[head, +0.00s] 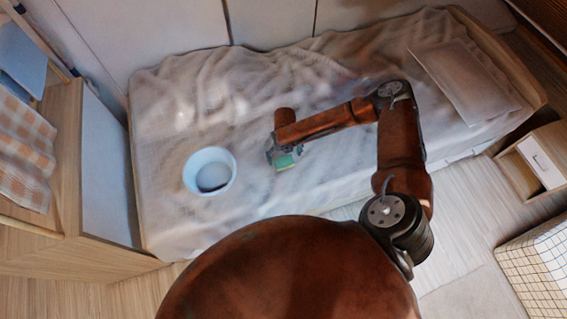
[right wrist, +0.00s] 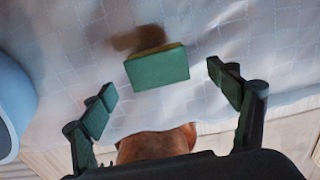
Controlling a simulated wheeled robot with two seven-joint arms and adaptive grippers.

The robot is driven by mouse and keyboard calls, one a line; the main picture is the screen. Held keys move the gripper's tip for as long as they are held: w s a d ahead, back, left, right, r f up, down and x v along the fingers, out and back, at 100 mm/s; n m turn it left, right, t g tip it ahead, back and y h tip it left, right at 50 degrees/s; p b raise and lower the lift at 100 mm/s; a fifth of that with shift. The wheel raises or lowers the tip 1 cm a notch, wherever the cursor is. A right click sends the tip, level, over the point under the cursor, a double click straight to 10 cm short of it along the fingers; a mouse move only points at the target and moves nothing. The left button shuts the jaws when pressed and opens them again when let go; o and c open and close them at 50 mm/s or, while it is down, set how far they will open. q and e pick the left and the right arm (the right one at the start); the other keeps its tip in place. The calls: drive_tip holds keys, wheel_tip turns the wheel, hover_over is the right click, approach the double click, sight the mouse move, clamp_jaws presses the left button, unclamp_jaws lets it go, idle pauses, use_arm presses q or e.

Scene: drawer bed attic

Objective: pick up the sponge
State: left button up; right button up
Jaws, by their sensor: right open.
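The sponge (head: 285,162) lies on the bed, a small block with a green face, partly hidden by my right gripper in the head view. In the right wrist view the sponge (right wrist: 157,70) shows its green side and a thin yellowish edge, ahead of and between the fingers. My right gripper (head: 272,153) is open, and its two fingers (right wrist: 165,92) stand apart on either side with nothing between the pads. The sponge appears just beyond the fingertips; I cannot tell the exact gap. My left gripper is not in view.
A light blue round bowl (head: 209,171) stands on the bed left of the sponge; its side (right wrist: 12,105) shows at the left of the right wrist view. The bed (head: 165,130) has a wrinkled cover and a pillow (head: 465,80). A wooden cabinet (head: 105,165) borders the left.

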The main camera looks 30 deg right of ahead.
sight(284, 161)
wheel_tip(284, 161, down, 5)
drive_tip(key=shift+a+r+b, duration=0.1)
drive_tip(key=shift+b, duration=0.5)
drive_tip(key=c, duration=1)
drive_tip(key=shift+r, duration=0.15)
drive_tip(key=shift+c, duration=0.2)
drive_tip(key=shift+r, duration=0.6)
drive_tip(key=s+r+p, duration=0.5)
drive_tip(key=s+r, duration=0.6)
drive_tip(key=s, duration=0.3)
drive_tip(key=shift+a+r, duration=0.3)
drive_tip(key=shift+a, duration=0.15)
